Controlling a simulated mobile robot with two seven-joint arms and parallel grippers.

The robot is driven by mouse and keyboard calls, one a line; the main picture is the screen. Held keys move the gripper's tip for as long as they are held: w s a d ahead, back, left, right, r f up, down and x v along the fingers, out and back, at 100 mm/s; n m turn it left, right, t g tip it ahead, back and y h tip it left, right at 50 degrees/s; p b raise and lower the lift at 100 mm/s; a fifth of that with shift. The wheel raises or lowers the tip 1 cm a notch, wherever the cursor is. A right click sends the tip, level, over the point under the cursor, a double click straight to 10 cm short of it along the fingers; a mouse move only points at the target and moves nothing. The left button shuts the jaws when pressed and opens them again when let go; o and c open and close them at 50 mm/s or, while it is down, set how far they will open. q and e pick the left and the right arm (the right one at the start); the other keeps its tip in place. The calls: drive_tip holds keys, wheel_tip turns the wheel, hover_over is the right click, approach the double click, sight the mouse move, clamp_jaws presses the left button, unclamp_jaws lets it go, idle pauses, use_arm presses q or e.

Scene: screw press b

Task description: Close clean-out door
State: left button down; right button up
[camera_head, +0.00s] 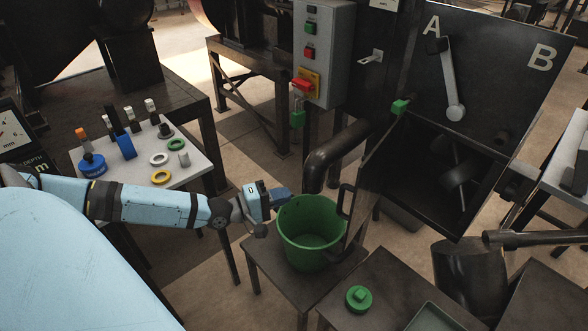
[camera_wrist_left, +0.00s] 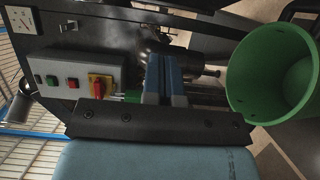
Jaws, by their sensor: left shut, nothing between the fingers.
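The clean-out door (camera_head: 366,190) appears to be the dark panel seen nearly edge-on at the left of the machine's open chamber (camera_head: 425,170). It stands open, with a dark handle (camera_head: 344,201) on its near side, just above the green bucket's rim. My left gripper (camera_head: 284,194) is shut and empty, at the bucket's left rim, apart from the door and to the left of its handle. In the left wrist view its blue fingers (camera_wrist_left: 165,80) are together with nothing between them. I cannot make out the door in that view. My right gripper is not in view.
The green bucket (camera_head: 309,243) stands on a low dark stand, close to the door; it also fills the right of the left wrist view (camera_wrist_left: 275,75). A control box (camera_head: 324,60) hangs behind. A table (camera_head: 205,165) with small parts is at left. A green knob (camera_head: 359,298) lies in front.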

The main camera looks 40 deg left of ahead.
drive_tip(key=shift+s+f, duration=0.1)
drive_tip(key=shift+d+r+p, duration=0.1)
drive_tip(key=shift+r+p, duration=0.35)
use_arm(q)
drive_tip(key=w+d, duration=0.8)
drive_tip(key=shift+w, duration=0.3)
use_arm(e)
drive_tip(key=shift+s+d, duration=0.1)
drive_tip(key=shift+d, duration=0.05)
